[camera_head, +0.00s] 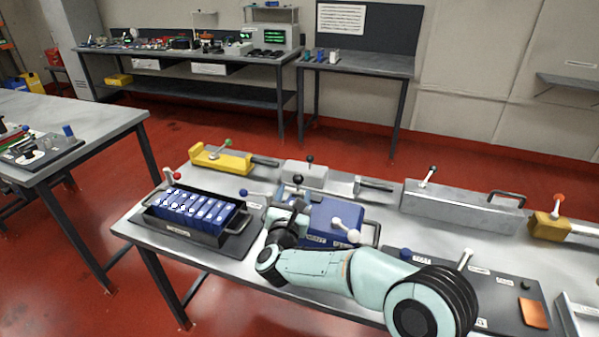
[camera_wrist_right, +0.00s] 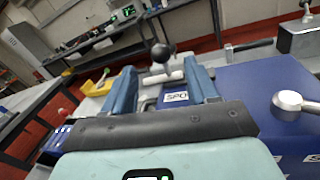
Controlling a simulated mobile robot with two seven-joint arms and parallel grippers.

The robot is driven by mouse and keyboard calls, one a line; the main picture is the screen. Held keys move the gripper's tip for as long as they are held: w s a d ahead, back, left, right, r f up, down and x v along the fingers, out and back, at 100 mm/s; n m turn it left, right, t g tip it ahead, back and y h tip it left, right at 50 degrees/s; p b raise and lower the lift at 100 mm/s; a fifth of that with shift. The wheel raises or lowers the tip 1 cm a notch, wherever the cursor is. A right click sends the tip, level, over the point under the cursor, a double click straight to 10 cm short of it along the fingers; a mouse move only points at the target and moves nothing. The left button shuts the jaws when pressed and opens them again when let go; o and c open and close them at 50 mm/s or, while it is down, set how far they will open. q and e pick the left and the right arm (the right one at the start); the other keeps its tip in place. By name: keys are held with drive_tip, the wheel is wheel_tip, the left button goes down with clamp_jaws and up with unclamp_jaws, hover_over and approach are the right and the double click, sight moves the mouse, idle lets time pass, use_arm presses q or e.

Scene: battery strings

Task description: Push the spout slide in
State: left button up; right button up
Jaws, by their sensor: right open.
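The blue machine box (camera_head: 322,213) stands on the front table, and its blue top also fills the right of the wrist view (camera_wrist_right: 262,88). A label partly reading "SPO" (camera_wrist_right: 176,97) marks the spout slide area. A black ball knob (camera_wrist_right: 162,53) with a pale crossbar (camera_wrist_right: 163,77) shows beyond that label, between my fingers in the picture. The black knob also shows in the head view (camera_head: 298,179). My right gripper (camera_wrist_right: 161,82) is open over the left part of the box. Whether a finger touches the slide cannot be told. My left gripper is not in view.
A black tray (camera_head: 180,230) of blue battery cells stands left of the box. A white-knobbed lever (camera_wrist_right: 288,101) rises on the right. Behind are a yellow fixture (camera_head: 222,160) and grey fixtures (camera_head: 460,205). A dark panel (camera_head: 505,300) lies at right.

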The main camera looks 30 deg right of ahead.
sight(298, 183)
drive_tip(key=p+x, duration=0.2)
drive_tip(key=x, duration=0.7)
drive_tip(key=shift+w+d+f, duration=0.1)
drive_tip(key=shift+w+d, duration=0.15)
drive_tip(key=shift+d, duration=0.05)
